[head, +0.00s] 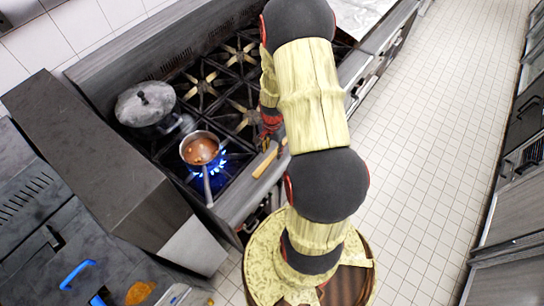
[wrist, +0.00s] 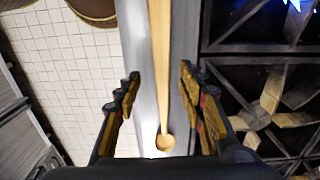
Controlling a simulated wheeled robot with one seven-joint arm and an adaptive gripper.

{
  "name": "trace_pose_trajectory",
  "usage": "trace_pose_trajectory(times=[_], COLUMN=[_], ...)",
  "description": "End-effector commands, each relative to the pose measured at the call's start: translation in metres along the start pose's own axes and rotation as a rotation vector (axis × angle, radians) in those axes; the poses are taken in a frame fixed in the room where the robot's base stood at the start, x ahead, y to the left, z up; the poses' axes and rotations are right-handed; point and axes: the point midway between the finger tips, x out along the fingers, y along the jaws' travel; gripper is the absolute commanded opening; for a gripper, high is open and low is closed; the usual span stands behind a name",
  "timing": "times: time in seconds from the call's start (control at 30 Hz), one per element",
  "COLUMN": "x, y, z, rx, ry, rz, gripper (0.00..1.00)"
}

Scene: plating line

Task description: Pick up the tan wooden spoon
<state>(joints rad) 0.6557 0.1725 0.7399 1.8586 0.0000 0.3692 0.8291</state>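The tan wooden spoon (wrist: 159,60) lies on the stove's grey metal front ledge, its round bowl nearest my gripper in the wrist view. In the head view its handle (head: 266,163) shows, and my arm hides the rest. My gripper (wrist: 159,76) is open, with one finger on each side of the spoon in the picture. Clear gaps show between the fingers and the spoon. In the head view my gripper (head: 270,128) is partly hidden by my arm; I cannot tell its exact height above the ledge.
A saucepan (head: 201,150) with brown contents stands over a lit blue flame, its handle pointing toward the front ledge. A lidded pot (head: 146,104) stands behind it on the black stove grates (head: 240,80). The tiled floor (head: 420,150) to the right is clear.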

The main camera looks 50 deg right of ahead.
Motion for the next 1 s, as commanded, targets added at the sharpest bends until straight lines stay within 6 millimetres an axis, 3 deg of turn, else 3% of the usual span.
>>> trace_pose_trajectory(times=[0.23,0.53,1.0], x=[0.032,0.037,0.036], y=[-0.003,-0.003,-0.003], z=[-0.003,-0.003,-0.003], rx=[-0.001,-0.001,-0.001], ry=[-0.002,-0.001,-0.001], rz=[0.003,0.001,0.001], gripper=[0.40,0.40,0.14])
